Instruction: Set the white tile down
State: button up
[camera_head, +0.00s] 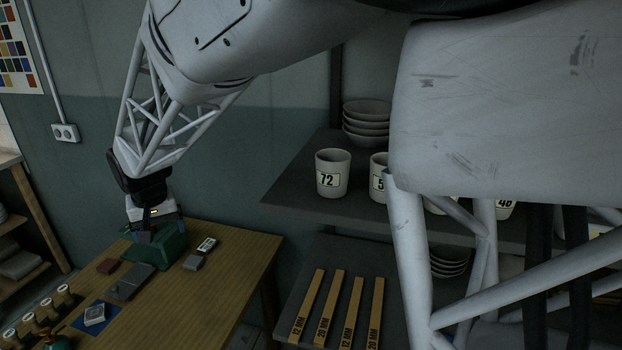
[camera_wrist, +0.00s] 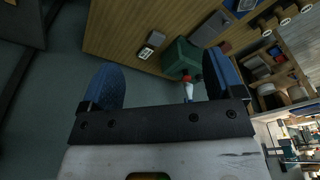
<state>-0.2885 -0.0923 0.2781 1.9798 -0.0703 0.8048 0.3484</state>
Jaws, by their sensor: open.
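My gripper (camera_head: 157,232) is open, above or just behind a green box (camera_head: 160,252) on the wooden table. In the wrist view its two blue-padded fingers (camera_wrist: 165,85) stand wide apart, with no tile between them. A pale, whitish tile (camera_head: 95,314) lies flat on a blue mat (camera_head: 108,322) near the table's front left, clear of the gripper. A small white piece with dark marks (camera_head: 207,244) lies right of the green box and shows in the wrist view (camera_wrist: 156,38). I cannot tell for certain which of these is the white tile.
A grey block (camera_head: 193,263), a dark slab (camera_head: 131,282) and a red-brown piece (camera_head: 107,266) lie around the box. A shelf (camera_head: 285,200) with cups and bowls stands right.

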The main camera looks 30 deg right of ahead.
jog(key=s+d+r, duration=0.3)
jog(key=s+d, duration=0.3)
jog(key=s, duration=0.3)
jog(key=s+d+r, duration=0.3)
jog(key=s+d, duration=0.3)
jog(key=s, duration=0.2)
jog(key=s+d+f, duration=0.1)
jog(key=s+d, duration=0.2)
jog(key=s, duration=0.5)
jog(key=s+d+f, duration=0.1)
jog(key=s+d, duration=0.2)
jog(key=s, duration=0.5)
jog(key=shift+s+t, duration=0.2)
jog(key=shift+t, duration=0.1)
jog(key=shift+d, duration=0.1)
